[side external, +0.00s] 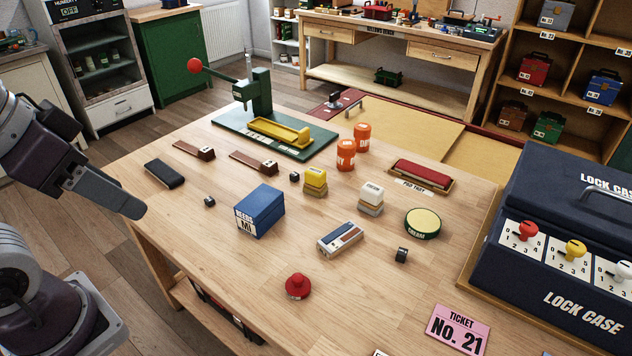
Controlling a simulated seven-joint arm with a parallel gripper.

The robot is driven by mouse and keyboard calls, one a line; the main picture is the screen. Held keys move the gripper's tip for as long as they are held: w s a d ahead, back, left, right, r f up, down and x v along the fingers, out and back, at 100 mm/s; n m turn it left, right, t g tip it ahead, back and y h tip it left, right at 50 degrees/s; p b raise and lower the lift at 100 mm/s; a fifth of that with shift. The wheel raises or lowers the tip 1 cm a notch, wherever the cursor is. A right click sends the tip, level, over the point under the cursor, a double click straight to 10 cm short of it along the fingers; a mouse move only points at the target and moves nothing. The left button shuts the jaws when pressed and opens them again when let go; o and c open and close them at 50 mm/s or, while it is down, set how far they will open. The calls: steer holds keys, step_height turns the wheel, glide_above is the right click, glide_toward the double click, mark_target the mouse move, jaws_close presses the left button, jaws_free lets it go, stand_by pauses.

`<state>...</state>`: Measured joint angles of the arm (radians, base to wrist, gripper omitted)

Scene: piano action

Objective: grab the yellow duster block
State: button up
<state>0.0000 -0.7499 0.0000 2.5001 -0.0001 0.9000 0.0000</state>
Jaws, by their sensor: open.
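The yellow duster block (315,177) sits near the middle of the wooden table, with a yellow top over a tan lower part. A similar block with a cream-white top (372,193) stands to its right. My gripper (118,196) is at the left edge of the view, beyond the table's left side and well apart from the yellow block. It is open and empty, seen from the side, so its fingers overlap and the gap between them is hidden.
A blue box (260,211) stands left and in front of the yellow block. Orange jars (346,155) stand behind it. A green press with a yellow tray (279,132) is at the back, a dark lock case (560,240) at the right. The table's front left is clear.

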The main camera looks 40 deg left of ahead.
steer(key=o, duration=0.4)
